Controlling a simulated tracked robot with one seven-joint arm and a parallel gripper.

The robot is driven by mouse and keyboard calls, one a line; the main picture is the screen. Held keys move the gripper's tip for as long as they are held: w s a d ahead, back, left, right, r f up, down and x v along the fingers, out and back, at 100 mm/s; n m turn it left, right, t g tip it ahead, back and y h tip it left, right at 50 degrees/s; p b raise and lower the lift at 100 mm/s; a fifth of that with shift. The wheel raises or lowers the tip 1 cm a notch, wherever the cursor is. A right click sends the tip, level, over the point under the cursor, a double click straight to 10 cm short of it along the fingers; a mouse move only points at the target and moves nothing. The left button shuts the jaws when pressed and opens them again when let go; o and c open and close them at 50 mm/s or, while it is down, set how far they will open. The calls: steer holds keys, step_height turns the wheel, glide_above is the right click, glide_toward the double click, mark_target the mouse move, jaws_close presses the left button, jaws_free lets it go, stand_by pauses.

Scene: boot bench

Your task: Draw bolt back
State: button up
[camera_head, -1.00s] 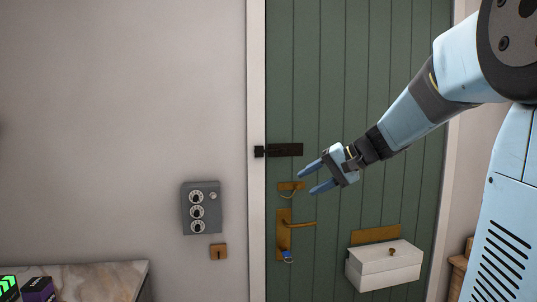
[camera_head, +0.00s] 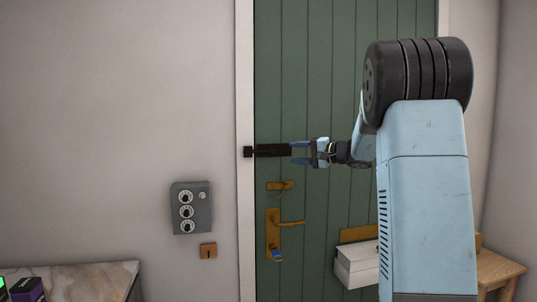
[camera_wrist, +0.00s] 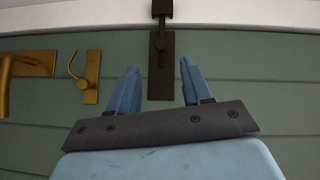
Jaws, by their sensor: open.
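The dark bolt (camera_head: 272,151) is mounted flat on the green door (camera_head: 340,90) near its left edge, and its left end reaches toward a small dark keeper (camera_head: 248,152) on the white door frame. My gripper (camera_head: 297,152) is open at the bolt's right end, fingers pointing left. In the wrist view the bolt (camera_wrist: 161,72) lies ahead of my gripper (camera_wrist: 158,78), in line with the gap between the two blue fingers, with the keeper (camera_wrist: 162,8) beyond. Nothing shows between the fingers but the bolt's near end; I cannot tell whether they touch it.
Below the bolt are a brass latch (camera_head: 280,186) and a brass door handle (camera_head: 290,224) with a blue tag. A white box (camera_head: 357,262) hangs on the door lower right. A grey dial panel (camera_head: 191,208) is on the wall. The door above the bolt is clear.

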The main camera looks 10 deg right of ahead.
mark_target(272, 153)
steer(key=x, duration=1)
steer(key=shift+w+a+f, duration=0.1)
steer(key=shift+w+a, duration=0.05)
steer(key=shift+c, duration=0.3)
steer(key=shift+f, duration=0.1)
jaws_close()
